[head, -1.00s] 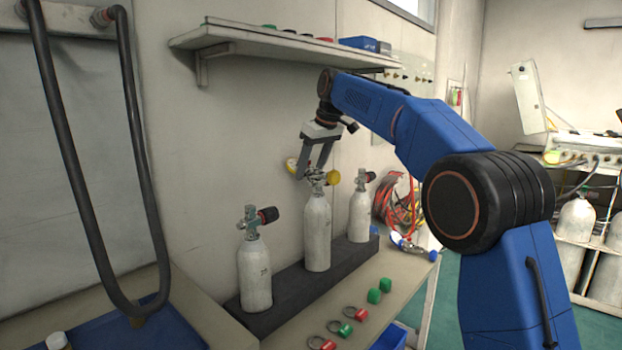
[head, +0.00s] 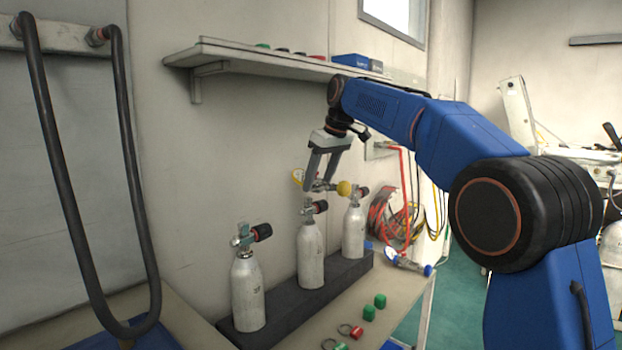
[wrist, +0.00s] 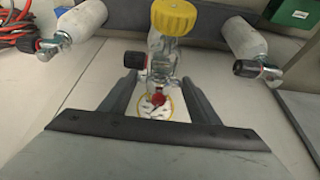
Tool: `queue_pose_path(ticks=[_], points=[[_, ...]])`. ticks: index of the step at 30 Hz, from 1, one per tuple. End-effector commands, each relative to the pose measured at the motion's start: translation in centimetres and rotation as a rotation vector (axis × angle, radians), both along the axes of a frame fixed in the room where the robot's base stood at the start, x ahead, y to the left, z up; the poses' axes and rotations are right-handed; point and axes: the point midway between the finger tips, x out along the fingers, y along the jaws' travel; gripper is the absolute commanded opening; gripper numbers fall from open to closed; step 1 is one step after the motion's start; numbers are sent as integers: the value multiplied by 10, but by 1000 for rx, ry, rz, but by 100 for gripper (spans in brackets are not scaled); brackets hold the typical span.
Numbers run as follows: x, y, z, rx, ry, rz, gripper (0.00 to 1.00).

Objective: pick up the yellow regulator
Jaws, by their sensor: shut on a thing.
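The yellow regulator, with a yellow knob (head: 344,188), is held between the fingers of my gripper (head: 318,186). Its round yellow-rimmed gauge pokes out at the left of the fingers. In the wrist view the yellow knob (wrist: 175,16) is at the top and the gauge (wrist: 155,107) lies between the fingers of my gripper (wrist: 159,82). The regulator is just above the valve of the middle white cylinder (head: 310,252), whose black knob (head: 319,207) shows below it. Whether they still touch is hard to tell.
White cylinders stand at left (head: 248,290) and right (head: 353,232) in a dark rack (head: 285,309). A blue-ended regulator (head: 408,264) lies on the bench, with green caps (head: 369,312) nearby. A wall shelf (head: 260,63) is above; hoses (head: 390,217) hang behind.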

Motion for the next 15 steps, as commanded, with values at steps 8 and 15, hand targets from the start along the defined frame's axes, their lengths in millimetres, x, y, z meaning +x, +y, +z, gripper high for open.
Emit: queue_pose_path(ticks=[8,15], points=[[-39,-45,2,1,-1,-2,14],[-65,-75,1,1,-2,-3,14]])
